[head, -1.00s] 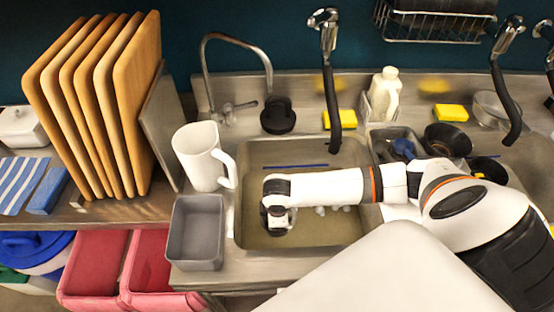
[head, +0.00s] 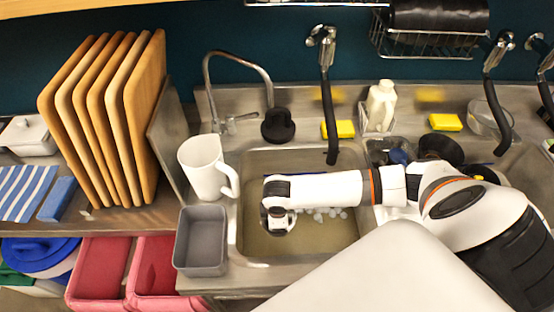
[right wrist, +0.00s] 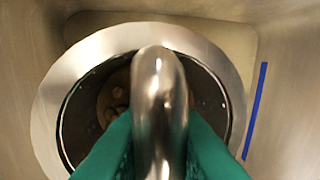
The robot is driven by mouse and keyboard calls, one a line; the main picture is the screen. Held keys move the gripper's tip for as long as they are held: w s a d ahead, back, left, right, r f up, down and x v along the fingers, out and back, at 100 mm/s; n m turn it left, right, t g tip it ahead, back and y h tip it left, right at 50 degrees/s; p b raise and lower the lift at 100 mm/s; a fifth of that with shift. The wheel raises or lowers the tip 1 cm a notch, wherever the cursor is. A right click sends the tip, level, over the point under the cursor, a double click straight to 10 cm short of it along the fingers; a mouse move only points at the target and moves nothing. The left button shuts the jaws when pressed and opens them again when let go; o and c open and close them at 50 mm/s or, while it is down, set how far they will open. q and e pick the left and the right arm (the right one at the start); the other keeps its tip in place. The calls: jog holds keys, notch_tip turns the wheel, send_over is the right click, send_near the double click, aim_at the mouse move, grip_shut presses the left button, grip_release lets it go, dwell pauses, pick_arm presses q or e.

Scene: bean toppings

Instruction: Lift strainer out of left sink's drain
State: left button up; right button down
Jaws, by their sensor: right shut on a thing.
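The strainer (right wrist: 50,115) shows in the right wrist view as a wide metal rim around a dark basket, with a shiny curved metal handle (right wrist: 158,90) over it. My right gripper (right wrist: 152,140) has its green fingers shut on this handle, one on each side. I cannot tell whether the strainer is clear of the drain, which is hidden. In the head view my right gripper (head: 278,222) is low over the left sink (head: 300,246) and hides the strainer. My left gripper is not in view.
Pale lumps (head: 328,213) lie in the sink beside my wrist. A white pitcher (head: 203,168) and a grey bin (head: 202,240) stand at its left edge. A black hose (head: 330,115) hangs behind it. A blue strip (right wrist: 255,110) lies in the sink.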

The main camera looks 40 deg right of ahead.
notch_tip(320, 180, up, 5)
jog(key=p, duration=0.4)
jog(key=shift+r+p, duration=0.2)
jog(key=shift+p, duration=0.2)
jog(key=shift+r+p, duration=0.55)
jog(key=shift+r, duration=0.7)
notch_tip(320, 180, up, 7)
jog(key=shift+r, duration=0.15)
